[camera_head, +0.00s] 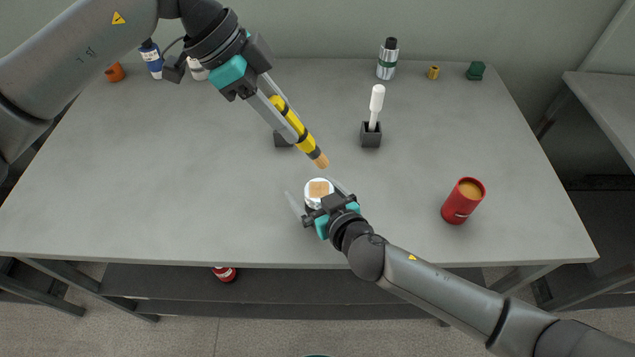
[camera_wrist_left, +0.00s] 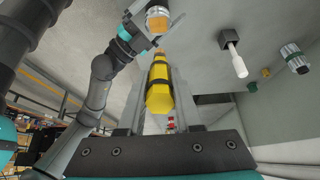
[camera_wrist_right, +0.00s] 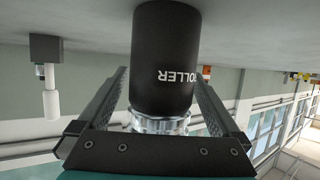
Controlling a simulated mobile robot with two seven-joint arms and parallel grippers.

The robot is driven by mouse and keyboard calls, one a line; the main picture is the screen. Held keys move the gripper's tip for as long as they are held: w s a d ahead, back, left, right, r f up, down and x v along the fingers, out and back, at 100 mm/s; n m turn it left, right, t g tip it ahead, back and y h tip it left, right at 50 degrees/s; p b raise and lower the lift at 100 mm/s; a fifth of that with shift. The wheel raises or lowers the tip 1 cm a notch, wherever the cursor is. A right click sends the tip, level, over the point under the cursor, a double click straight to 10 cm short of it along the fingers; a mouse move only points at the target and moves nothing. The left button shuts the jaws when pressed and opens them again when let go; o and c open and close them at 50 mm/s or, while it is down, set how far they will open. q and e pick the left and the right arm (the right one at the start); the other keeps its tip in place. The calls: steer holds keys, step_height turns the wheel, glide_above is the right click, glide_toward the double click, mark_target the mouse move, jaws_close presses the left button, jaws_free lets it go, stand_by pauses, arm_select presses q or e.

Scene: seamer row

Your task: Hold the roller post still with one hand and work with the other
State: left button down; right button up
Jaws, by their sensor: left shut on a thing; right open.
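The roller post (camera_head: 318,190) stands near the front middle of the table, showing a pale metal rim and tan top in the head view. In the right wrist view it is a black cylinder (camera_wrist_right: 165,50) lettered "OLLER", with a clear or metallic band. My right gripper (camera_head: 311,187) is open, its fingers on either side of the post; contact is not evident. My left gripper (camera_head: 294,127) is shut on a yellow tool (camera_head: 301,135) with black bands and a tan tip. The tool (camera_wrist_left: 160,88) slants down, its tip above and apart from the post.
A white-handled tool (camera_head: 376,100) stands in a dark block (camera_head: 371,138); another dark block (camera_head: 281,140) is partly hidden by my left gripper. A red cup (camera_head: 460,205) stands right. A silver canister (camera_head: 388,58) and small items line the back. The table's left side is clear.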

steer(key=v, duration=1.2)
steer(key=shift+d, duration=0.1)
